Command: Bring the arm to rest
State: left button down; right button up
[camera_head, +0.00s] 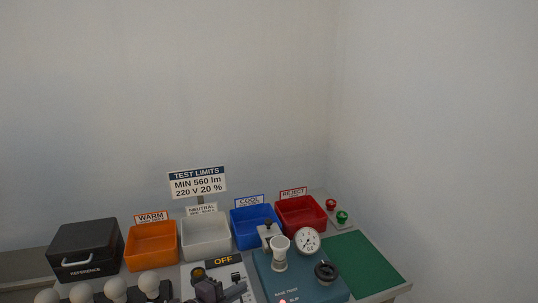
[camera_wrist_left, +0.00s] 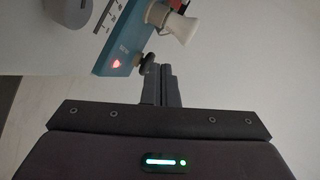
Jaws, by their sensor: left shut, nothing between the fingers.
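My left gripper (camera_head: 236,290) is at the bottom of the head view, over the table's front area. In the left wrist view its two fingers (camera_wrist_left: 162,72) are together with nothing between them. The teal base tester (camera_head: 290,282) stands to its right, with a white socket (camera_head: 279,252), a round dial (camera_head: 306,241) and a black knob (camera_head: 326,271). In the left wrist view the tester (camera_wrist_left: 124,44) shows a lit red light beyond the fingers. My right gripper is not in view.
Behind are orange (camera_head: 151,257), white (camera_head: 206,249), blue (camera_head: 257,240) and red (camera_head: 301,226) bins. A black reference case (camera_head: 85,249) stands left, with several white bulbs (camera_head: 115,289) before it. A green mat (camera_head: 365,264) at right is clear. An OFF display (camera_head: 222,260) is near my gripper.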

pick_arm(q)
jog(key=s+n+y, duration=0.2)
jog(key=n, duration=0.1)
jog(key=s+f+n+y, duration=0.1)
jog(key=s+n, duration=0.1)
jog(key=n, duration=0.1)
jog(key=shift+a+y, duration=0.15)
jog(key=shift+y, duration=0.25)
jog(key=s+a+n+g+y, duration=0.35)
jog(key=s+a+n, duration=0.3)
jog(key=s, duration=0.45)
jog(key=s+a+n+g+y, duration=0.3)
jog(key=s+a+n+g, duration=0.15)
jog(key=s+n, duration=0.5)
jog(key=s+f+m+g, duration=0.1)
jog(key=s+f+m, duration=0.15)
jog(key=f, duration=2.95)
jog(key=s+a+f, duration=0.2)
jog(key=s+f, duration=0.6)
jog(key=s, duration=0.2)
jog(key=s+a+f+g, duration=0.1)
jog(key=s+f, duration=0.8)
jog(key=s, duration=0.1)
jog(key=shift+a+n, duration=0.35)
